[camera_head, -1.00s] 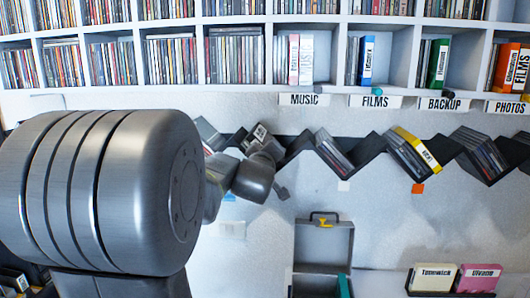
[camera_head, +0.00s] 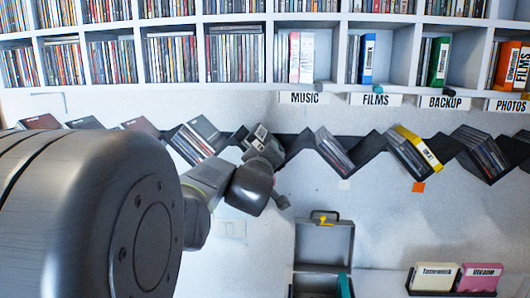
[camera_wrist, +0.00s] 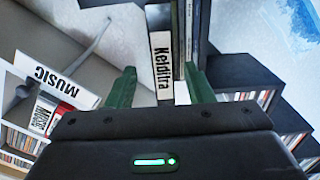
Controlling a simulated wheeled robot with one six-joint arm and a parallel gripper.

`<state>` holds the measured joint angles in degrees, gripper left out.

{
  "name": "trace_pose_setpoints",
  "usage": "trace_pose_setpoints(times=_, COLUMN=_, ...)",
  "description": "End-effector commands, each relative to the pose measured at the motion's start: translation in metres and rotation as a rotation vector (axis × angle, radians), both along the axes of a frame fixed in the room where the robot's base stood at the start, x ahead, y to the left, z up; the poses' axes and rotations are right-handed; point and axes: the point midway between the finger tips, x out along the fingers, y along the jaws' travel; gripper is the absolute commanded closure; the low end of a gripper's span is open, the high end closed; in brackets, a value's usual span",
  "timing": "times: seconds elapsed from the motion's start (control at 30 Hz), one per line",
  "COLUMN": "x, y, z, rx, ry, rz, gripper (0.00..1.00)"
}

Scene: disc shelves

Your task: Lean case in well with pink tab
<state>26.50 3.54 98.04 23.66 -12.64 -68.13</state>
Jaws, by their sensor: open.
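A dark case with a white "Kelditra" spine label (camera_wrist: 160,55) stands between the fingers of my gripper (camera_wrist: 160,88) in the wrist view. The green fingers are open, with a clear gap on the case's left side. Other thin cases (camera_wrist: 187,35) sit close on its right, near the right finger. In the head view, a dark case with a white label (camera_head: 262,134) leans in the zigzag rack (camera_head: 290,150), just above my wrist; my fingers are hidden there. I see no pink tab; my arm covers part of the wall below the rack.
An orange tab (camera_head: 418,187) and a white tab (camera_head: 344,184) mark wall spots under other wells. Those wells hold leaning cases, one yellow (camera_head: 418,146). Labelled shelves run above. An open grey case (camera_head: 323,242) and a tray with cream and pink boxes (camera_head: 480,277) stand below.

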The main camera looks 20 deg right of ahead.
Motion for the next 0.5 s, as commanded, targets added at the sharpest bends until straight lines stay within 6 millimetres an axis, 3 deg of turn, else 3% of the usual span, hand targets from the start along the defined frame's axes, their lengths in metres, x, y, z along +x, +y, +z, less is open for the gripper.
trace_pose_setpoints(times=0.3, x=-0.048, y=0.029, z=0.001, rx=0.000, ry=-0.001, rz=0.001, gripper=0.53)
trace_pose_setpoints(times=0.5, x=-0.067, y=0.041, z=0.001, rx=0.001, ry=-0.001, rz=0.000, gripper=0.53)
